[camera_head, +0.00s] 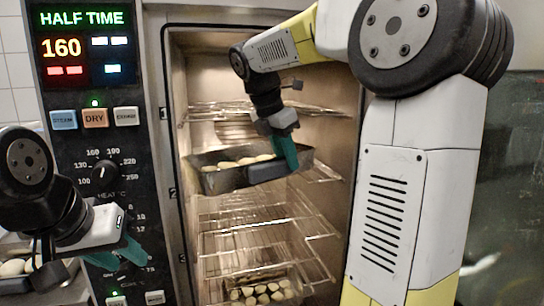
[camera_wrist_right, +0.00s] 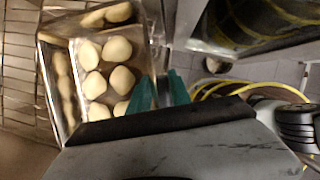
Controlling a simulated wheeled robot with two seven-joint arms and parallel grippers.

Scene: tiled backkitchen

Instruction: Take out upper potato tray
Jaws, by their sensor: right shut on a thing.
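The upper potato tray (camera_head: 235,178) is a dark metal tray with several pale potatoes (camera_head: 240,161), at the upper part of the open oven. It looks slightly tilted in the head view. My right gripper (camera_head: 289,155) reaches in from above and is shut on the tray's near right rim. In the right wrist view the tray (camera_wrist_right: 67,38) lies left of the teal fingers (camera_wrist_right: 160,92), with the potatoes inside; the dark gripper body hides its lower part. My left gripper (camera_head: 121,256) is in front of the control panel, its teal fingers apart and empty.
The oven (camera_head: 175,120) has wire racks (camera_head: 265,240) below the tray. A lower tray of potatoes (camera_head: 262,293) sits near the oven's bottom. Another potato tray (camera_head: 15,287) shows at the lower left, partly behind my left arm. The control panel (camera_head: 95,150) borders the opening's left side.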

